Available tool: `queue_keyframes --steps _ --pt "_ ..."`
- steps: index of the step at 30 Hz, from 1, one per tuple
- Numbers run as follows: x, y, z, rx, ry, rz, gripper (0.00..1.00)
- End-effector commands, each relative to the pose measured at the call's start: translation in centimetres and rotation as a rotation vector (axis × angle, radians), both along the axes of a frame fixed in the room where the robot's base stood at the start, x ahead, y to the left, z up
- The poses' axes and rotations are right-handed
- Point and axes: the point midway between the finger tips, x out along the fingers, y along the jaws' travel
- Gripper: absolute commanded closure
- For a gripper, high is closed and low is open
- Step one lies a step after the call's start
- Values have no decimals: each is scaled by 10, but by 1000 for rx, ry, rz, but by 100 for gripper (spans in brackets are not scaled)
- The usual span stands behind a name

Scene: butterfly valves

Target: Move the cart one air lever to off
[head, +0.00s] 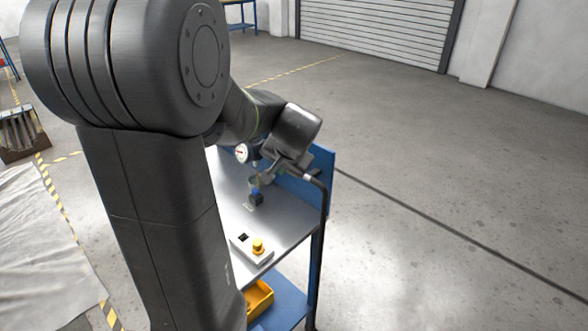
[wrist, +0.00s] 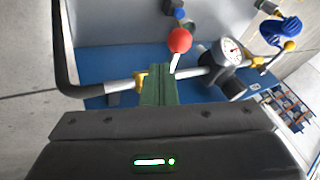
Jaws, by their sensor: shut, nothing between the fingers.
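In the wrist view a lever with a red ball knob (wrist: 180,41) on a pale stem stands at a silver pipe (wrist: 120,86); it appears to be the air lever. My gripper (wrist: 161,68) is shut and empty, its green fingers at the pipe, just left of the stem's base. Whether they touch the stem or pipe I cannot tell. In the head view my gripper (head: 267,177) is over the blue cart (head: 290,232). I cannot make out the red knob there. The fingers hide part of the pipe.
A round gauge (wrist: 232,50) sits on the pipe right of the lever. Beyond it are a blue handle (wrist: 281,32) and a yellow knob (wrist: 290,46). A button box (head: 250,251) is at the cart's near end, with a yellow bin (head: 259,298) below. Floor to the right is clear.

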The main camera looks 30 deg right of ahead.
Motion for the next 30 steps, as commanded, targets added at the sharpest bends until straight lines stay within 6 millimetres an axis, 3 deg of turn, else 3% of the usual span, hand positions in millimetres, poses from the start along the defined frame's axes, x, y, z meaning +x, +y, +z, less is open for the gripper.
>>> queue_keyframes --steps 30 --pt "6 7 2 0 1 4 100"
